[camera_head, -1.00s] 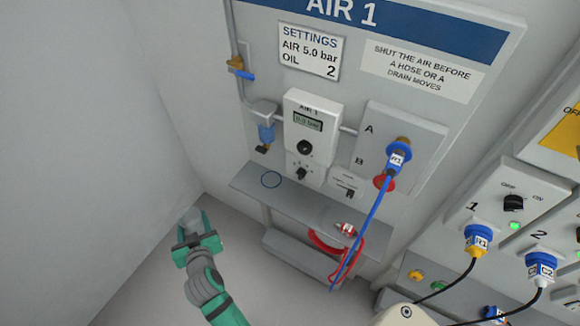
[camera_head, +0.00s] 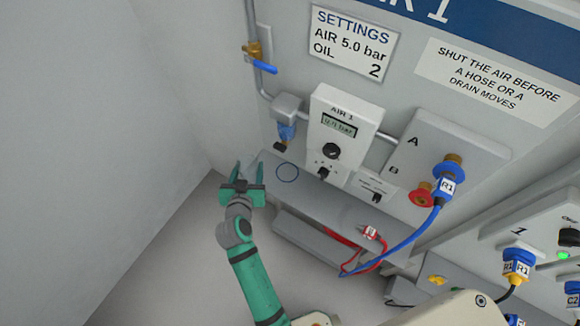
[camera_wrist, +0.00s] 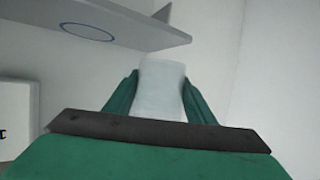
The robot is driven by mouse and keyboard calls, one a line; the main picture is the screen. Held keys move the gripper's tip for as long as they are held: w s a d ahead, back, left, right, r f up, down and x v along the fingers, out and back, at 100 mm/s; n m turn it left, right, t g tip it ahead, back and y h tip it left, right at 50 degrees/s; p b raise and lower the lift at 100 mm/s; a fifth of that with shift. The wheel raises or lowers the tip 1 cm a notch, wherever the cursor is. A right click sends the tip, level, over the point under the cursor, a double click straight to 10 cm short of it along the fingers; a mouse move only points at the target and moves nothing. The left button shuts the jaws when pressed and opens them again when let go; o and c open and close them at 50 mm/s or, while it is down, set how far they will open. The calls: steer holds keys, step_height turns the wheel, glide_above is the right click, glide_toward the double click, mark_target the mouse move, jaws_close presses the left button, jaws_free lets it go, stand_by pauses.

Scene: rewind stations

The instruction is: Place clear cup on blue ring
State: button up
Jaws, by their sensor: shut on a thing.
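My gripper (camera_head: 243,184) is green and shut on the clear cup (camera_wrist: 163,88), which stands between the two fingers in the wrist view. In the head view the cup is hard to make out against the grey wall. The blue ring (camera_head: 287,172) is a thin outline on the left end of the grey shelf (camera_head: 330,207). It also shows in the wrist view (camera_wrist: 87,32), up and left of the cup. My gripper is left of the shelf's end, with the cup apart from the ring.
A small blue-bowled filter unit (camera_head: 287,130) hangs on the panel just above the ring. The AIR 1 regulator box (camera_head: 340,132) is to its right. A red hose (camera_head: 370,240) and a blue hose (camera_head: 412,236) are at the shelf's right. The floor left of the shelf is clear.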

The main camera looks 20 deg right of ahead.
steer(key=s+a+r+m+g+h, duration=0.1)
steer(key=s+r+m+g+h, duration=0.15)
steer(key=s, duration=0.45)
steer(key=s+a+r+m+g+h, duration=0.1)
steer(key=s+a+m+g+h, duration=0.2)
steer(key=s, duration=0.4)
steer(key=shift+m+t, duration=0.25)
steer(key=shift+t, duration=0.5)
steer(key=w+d, duration=0.4)
steer(key=d, duration=0.1)
steer(key=w+d, duration=0.4)
steer(key=d, duration=0.2)
steer(key=w+d, duration=0.4)
steer(key=d, duration=0.1)
steer(key=shift+d+r, duration=0.15)
steer(key=shift+d, duration=0.2)
steer(key=f, duration=0.2)
steer(key=shift+a+f, duration=0.25)
steer(key=shift+f, duration=0.1)
steer(key=shift+s+f, duration=0.1)
steer(key=shift+f, duration=1.85)
steer(key=shift+d+f, duration=0.25)
steer(key=shift+f, duration=0.1)
steer(key=o, duration=1)
steer(key=shift+a, duration=0.1)
